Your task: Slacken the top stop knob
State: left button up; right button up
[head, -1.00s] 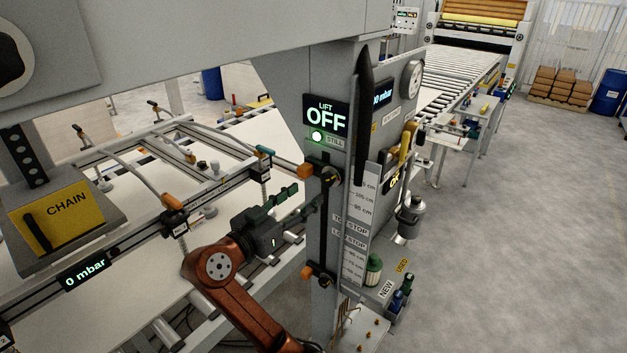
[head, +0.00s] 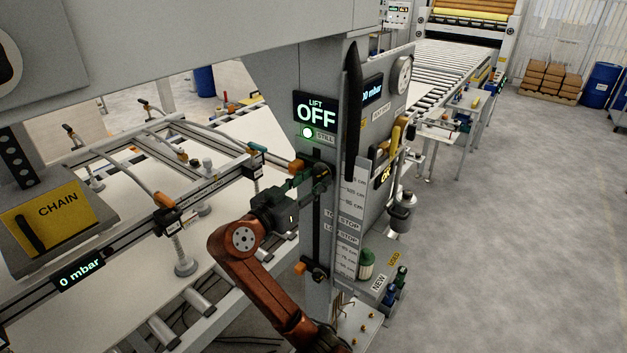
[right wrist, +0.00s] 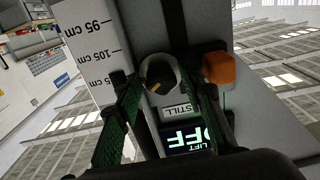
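The top stop sits high on the post's slot, under the lit LIFT OFF display (head: 316,113). Its orange end (head: 296,166) shows in the head view, and also in the right wrist view (right wrist: 219,70). Its round dark knob (right wrist: 158,76) shows between my fingers in the right wrist view; in the head view my gripper mostly covers it. My right gripper (head: 319,180) is at the knob, its green fingers open on either side of it. Whether they touch it I cannot tell. My left gripper is not in view.
The bottom stop (head: 318,272) sits lower on the same slot. A height scale (head: 348,235) runs beside it. The suction frame (head: 120,222) and a white sheet lie to the left. A shelf with a green-topped jar (head: 366,264) is at the right.

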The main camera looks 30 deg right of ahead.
jog(key=c, duration=0.8)
jog(key=shift+n+p, duration=0.3)
jog(key=shift+p, duration=0.05)
jog(key=shift+r+n+p, duration=0.15)
jog(key=shift+n+p, duration=0.35)
jog(key=shift+p, duration=0.05)
jog(key=n+p, duration=0.3)
jog(key=shift+n, duration=0.3)
pick_arm(q)
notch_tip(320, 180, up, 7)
jog(key=p, duration=0.1)
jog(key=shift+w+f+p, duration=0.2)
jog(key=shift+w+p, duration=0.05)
jog(key=shift+p, duration=0.15)
pick_arm(e)
jog(key=shift+n, duration=1)
